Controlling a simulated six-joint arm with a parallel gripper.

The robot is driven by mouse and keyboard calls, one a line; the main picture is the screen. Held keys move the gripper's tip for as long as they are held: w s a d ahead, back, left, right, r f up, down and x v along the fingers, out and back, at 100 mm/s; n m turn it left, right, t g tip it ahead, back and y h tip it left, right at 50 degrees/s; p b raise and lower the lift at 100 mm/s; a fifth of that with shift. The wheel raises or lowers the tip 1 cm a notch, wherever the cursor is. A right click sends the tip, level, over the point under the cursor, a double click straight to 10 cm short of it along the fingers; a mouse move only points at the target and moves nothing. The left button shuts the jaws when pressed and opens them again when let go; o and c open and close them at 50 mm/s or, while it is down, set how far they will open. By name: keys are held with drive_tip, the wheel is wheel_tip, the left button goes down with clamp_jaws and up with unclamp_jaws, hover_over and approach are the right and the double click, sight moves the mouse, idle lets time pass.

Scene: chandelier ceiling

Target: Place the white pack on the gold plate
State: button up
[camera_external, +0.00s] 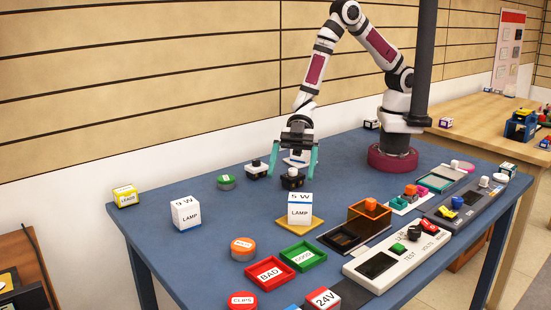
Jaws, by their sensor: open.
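A white pack marked LAMP (300,209), with a blue band near its base, stands upright on the gold plate (282,222). The plate's edges show around the pack's base. A second white pack marked LAMP (186,214) stands upright on the blue table to the left, apart from the plate. My gripper (293,174) is open, with its teal fingers pointing down behind the pack on the plate. A black knob-like part (293,181) shows between the fingertips; I cannot tell whether they touch it. The gripper holds neither pack.
A green tray marked GOOD (318,257) and a red tray marked BAD (254,284) lie in front of the plate. A test box (423,256) stands to the right. A yellow-white box (126,197) stands far left. The table between the left pack and plate is mostly clear.

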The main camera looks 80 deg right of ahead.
drive_tip(key=w+d+r+m+t+h, duration=0.3)
drive_tip(key=w+d+m, duration=0.15)
drive_tip(key=d, duration=0.35)
drive_tip(key=w+d+r+m+t+h, duration=0.35)
drive_tip(key=w+d, duration=0.25)
drive_tip(key=d, duration=0.2)
drive_tip(key=s+d+r+m+h, duration=0.2)
drive_tip(key=d+m+h, duration=0.25)
drive_tip(key=d, duration=0.75)
drive_tip(key=s+d+r+m+g+h, duration=0.1)
drive_tip(key=s+d+m+g, duration=0.15)
drive_tip(key=s+d, duration=0.4)
drive_tip(key=s+d+m+g+h, duration=0.2)
drive_tip(key=s+d+m, duration=0.2)
drive_tip(key=s, duration=0.5)
drive_tip(key=s+a+r+m+g+y, duration=0.1)
drive_tip(key=s+a+m+g+y, duration=0.1)
drive_tip(key=s, duration=1)
drive_tip(key=shift+a+r+m+g+y, duration=0.2)
drive_tip(key=shift+a+m+g+y, duration=0.25)
drive_tip(key=shift+m+g, duration=0.35)
